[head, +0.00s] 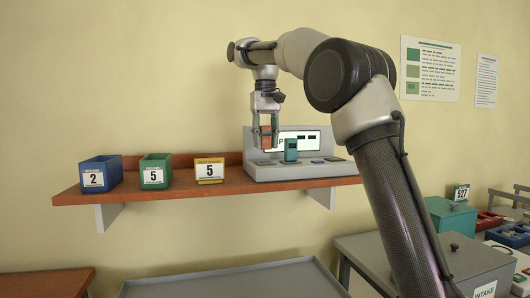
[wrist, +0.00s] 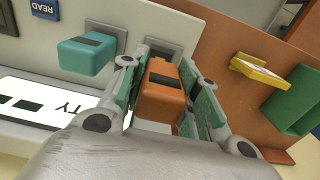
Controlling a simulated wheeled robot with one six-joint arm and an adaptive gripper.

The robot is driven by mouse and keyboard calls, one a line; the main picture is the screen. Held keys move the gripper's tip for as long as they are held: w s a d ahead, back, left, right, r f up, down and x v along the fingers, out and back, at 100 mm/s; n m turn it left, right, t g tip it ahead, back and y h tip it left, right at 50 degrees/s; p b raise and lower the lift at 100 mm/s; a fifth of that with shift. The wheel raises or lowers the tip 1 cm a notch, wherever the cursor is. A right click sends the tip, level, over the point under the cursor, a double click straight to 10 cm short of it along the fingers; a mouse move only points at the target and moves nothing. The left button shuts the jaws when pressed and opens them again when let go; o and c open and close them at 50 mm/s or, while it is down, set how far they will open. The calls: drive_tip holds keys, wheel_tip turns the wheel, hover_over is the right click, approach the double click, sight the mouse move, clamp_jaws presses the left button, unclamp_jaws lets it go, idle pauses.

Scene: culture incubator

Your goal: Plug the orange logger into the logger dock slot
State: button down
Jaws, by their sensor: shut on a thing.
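My gripper (head: 266,132) is shut on the orange logger (wrist: 162,95), with green finger pads on both sides of it. In the head view the gripper points down above the left part of the grey logger dock (head: 256,174). The dock also shows in the wrist view (wrist: 130,14). There, a grey square slot (wrist: 166,46) lies just beyond the logger's end. I cannot tell whether the logger touches it or is in it. A teal logger (head: 291,150) stands upright in the neighbouring slot to the right; it also shows in the wrist view (wrist: 86,52).
The dock stands on an orange-brown wall shelf (head: 130,192), with a lit screen (head: 300,140) at its back. A yellow bin (head: 209,170), a green bin (head: 155,170) and a blue bin (head: 100,173) stand to its left. A grey tabletop (head: 240,283) is below.

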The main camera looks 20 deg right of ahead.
drive_tip(key=shift+r, duration=1.05)
